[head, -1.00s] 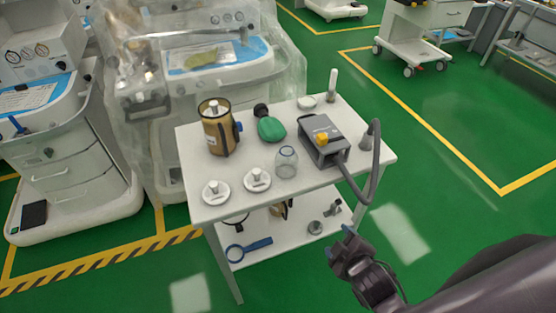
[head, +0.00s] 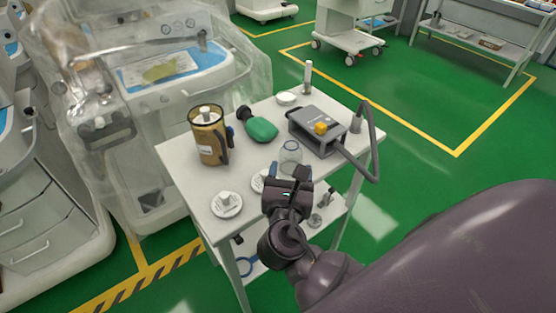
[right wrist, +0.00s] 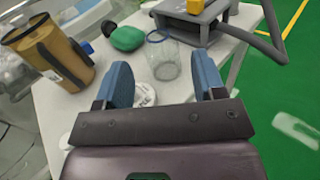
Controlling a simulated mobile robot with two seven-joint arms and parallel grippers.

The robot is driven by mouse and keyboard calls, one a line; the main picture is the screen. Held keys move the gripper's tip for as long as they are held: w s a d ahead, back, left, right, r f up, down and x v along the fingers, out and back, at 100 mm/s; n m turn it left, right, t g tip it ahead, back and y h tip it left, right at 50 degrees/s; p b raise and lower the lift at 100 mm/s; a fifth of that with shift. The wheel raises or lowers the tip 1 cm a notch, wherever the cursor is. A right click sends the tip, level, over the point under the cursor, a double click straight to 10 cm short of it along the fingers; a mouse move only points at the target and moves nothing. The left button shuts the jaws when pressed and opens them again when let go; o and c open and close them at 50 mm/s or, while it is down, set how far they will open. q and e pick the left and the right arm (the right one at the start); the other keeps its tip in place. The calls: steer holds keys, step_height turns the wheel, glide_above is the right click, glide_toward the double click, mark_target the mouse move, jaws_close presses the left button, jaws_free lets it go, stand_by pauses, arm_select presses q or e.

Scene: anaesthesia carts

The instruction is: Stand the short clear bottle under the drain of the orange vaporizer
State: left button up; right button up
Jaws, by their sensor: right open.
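The short clear bottle (head: 291,153), a see-through open-topped vessel, stands upright on the white trolley top (head: 180,158), near its front edge. My right gripper (head: 288,174) is open and empty, just in front of the bottle. In the right wrist view the bottle (right wrist: 163,60) shows between and beyond the two blue fingers of the right gripper (right wrist: 163,78), with no clear contact. No vaporizer with a drain can be made out for sure. An amber canister (head: 208,143) stands at the left of the trolley top. My left gripper is not in view.
A green bag (head: 262,130) lies behind the bottle. A grey box (head: 318,132) with a yellow knob and a hose (head: 373,150) is to its right. A white disc (head: 226,204) lies at the front left. Plastic-covered machines (head: 165,85) stand behind.

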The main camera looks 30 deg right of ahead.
mark_target(290, 146)
steer(key=x, duration=0.5)
steer(key=shift+w+d+r, duration=0.1)
steer(key=shift+w+r, duration=0.15)
steer(key=w+d, duration=0.1)
steer(key=w, duration=0.1)
steer(key=w+d+f+b, duration=0.1)
steer(key=w, duration=0.1)
steer(key=shift+d+f, duration=0.1)
steer(key=shift+d, duration=0.05)
steer(key=shift+w+d, duration=0.2)
steer(key=shift+d, duration=0.1)
jaws_close()
steer(key=shift+r, duration=0.2)
